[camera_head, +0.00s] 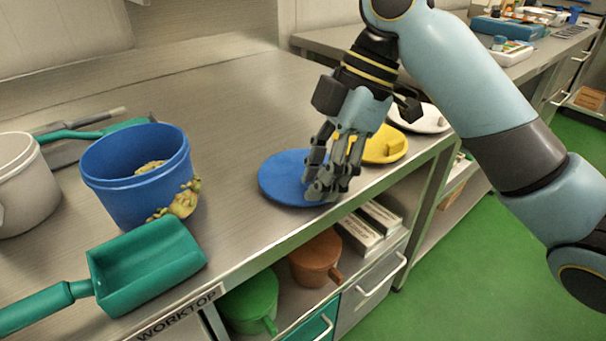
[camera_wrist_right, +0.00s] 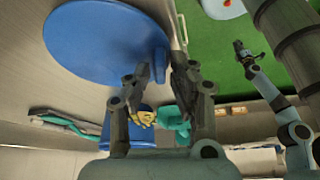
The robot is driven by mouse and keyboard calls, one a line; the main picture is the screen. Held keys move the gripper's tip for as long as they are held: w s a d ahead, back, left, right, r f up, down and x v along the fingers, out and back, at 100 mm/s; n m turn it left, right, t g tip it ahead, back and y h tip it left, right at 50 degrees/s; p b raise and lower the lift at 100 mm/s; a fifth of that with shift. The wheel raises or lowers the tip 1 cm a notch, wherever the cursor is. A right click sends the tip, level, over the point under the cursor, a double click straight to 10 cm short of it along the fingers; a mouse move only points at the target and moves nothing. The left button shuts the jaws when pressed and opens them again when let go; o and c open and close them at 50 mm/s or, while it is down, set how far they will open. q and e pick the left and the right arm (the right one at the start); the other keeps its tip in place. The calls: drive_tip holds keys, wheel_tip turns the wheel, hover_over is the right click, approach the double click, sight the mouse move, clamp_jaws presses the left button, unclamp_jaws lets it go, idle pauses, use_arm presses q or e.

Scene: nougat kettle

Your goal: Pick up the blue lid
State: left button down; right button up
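The blue lid (camera_head: 283,179) is a flat round disc near the front edge of the worktop, and it looks level. In the right wrist view the lid (camera_wrist_right: 95,40) fills the upper left, with its raised blue handle (camera_wrist_right: 158,58) close to the fingertips. My right gripper (camera_head: 330,190) points down over the right part of the lid and hides the handle in the head view. Its fingers also show in the wrist view (camera_wrist_right: 168,74), drawn fairly close together with a narrow gap. Whether they press on the handle is unclear.
A blue tub (camera_head: 135,190) with yellowish contents stands left, behind a green scoop (camera_head: 150,265). A white container (camera_head: 22,185) is at the far left. Yellow (camera_head: 385,143) and white (camera_head: 428,118) lids lie right of the gripper. Open shelves lie below the edge.

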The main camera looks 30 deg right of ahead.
clamp_jaws()
drive_tip(key=shift+r, duration=0.1)
